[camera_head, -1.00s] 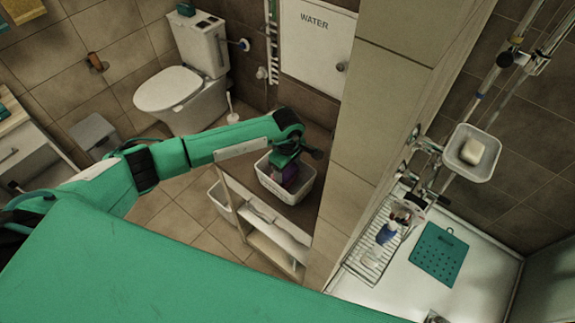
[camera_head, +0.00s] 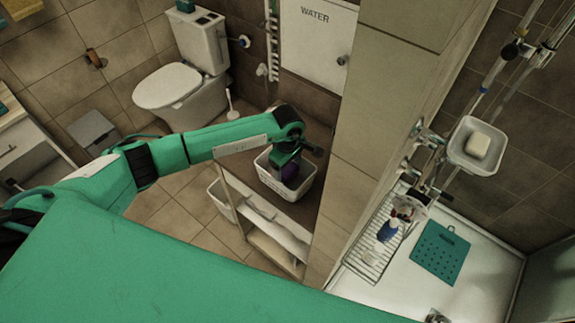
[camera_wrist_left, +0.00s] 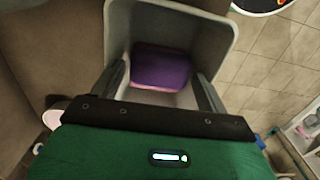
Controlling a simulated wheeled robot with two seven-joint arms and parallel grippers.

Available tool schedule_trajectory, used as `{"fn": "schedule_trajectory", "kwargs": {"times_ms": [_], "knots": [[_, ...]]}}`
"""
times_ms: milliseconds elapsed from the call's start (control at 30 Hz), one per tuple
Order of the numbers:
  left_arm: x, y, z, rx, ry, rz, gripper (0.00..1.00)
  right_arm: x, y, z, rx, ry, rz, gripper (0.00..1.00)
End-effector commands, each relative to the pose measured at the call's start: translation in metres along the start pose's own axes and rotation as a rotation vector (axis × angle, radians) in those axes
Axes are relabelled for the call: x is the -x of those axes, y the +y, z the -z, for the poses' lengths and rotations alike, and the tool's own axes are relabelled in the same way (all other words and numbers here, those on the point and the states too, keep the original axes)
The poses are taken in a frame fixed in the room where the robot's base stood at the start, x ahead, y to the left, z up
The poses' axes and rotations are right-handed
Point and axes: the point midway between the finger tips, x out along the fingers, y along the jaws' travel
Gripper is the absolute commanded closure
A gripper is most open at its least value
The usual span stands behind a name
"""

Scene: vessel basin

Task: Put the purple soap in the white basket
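The white basket (camera_head: 272,185) stands on top of a small shelf unit near the middle of the head view. The purple soap (camera_head: 291,173) is inside it, partly hidden by my left gripper (camera_head: 287,165). In the left wrist view the soap (camera_wrist_left: 160,70) lies within the basket walls (camera_wrist_left: 222,32), beyond and between my fingertips (camera_wrist_left: 164,82). The two fingers stand wide apart, with a gap on each side of the soap. My left gripper is open, pointing down into the basket. My right gripper is not in view.
The shelf unit (camera_head: 262,225) stands beside a tiled wall corner (camera_head: 360,150). A toilet (camera_head: 180,85) is behind my left arm. A wall dish (camera_head: 474,150) holds pale soap. A wire rack (camera_head: 368,255) and a teal mat (camera_head: 440,252) are at the right.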

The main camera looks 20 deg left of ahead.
Motion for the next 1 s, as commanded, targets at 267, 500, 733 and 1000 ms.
{"fn": "schedule_trajectory", "kwargs": {"times_ms": [267, 500, 733, 1000], "knots": [[0.007, 0.0, 0.0, 0.0, 0.0, 0.001, 0.23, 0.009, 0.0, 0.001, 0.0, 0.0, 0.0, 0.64], [0.032, 0.002, 0.001, -0.003, 0.002, -0.007, 0.23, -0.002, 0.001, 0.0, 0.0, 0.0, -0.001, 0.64], [0.082, 0.001, 0.001, -0.003, 0.003, -0.006, 0.23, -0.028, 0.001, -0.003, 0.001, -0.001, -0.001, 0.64], [0.123, 0.001, 0.0, -0.001, 0.0, -0.003, 0.23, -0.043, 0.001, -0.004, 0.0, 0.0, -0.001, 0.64]]}}
